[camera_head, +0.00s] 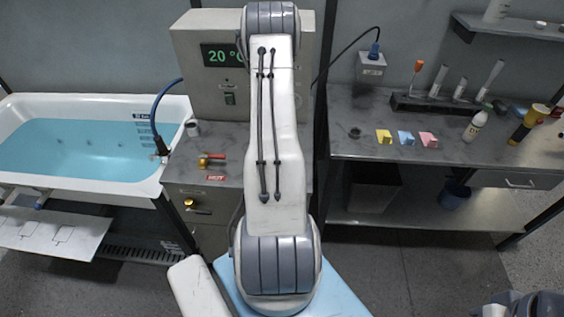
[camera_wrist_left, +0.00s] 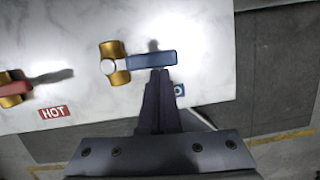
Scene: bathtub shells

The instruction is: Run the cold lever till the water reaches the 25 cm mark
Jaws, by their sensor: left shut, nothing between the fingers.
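The tub (camera_head: 178,108) at the left holds blue water (camera_head: 75,150). A dark label (camera_head: 142,116) and small marks (camera_head: 146,131) show on its far inner wall, too small to read. The cold lever, a blue handle (camera_wrist_left: 152,59) on a brass body, points right in the left wrist view. My left gripper (camera_wrist_left: 160,76) is shut and empty, its tips right at the blue handle's lower edge; I cannot tell whether they touch. The fingers partly hide the blue label (camera_wrist_left: 179,89). My arm hides the cold lever in the head view.
The red hot lever (camera_head: 211,157) stands left of the cold one, above a HOT label (camera_wrist_left: 55,112). A blue hose (camera_head: 157,112) hangs at the tub's right end. A box display (camera_head: 222,56) reads 20 °C. A brass valve (camera_head: 197,206) sits below the counter.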

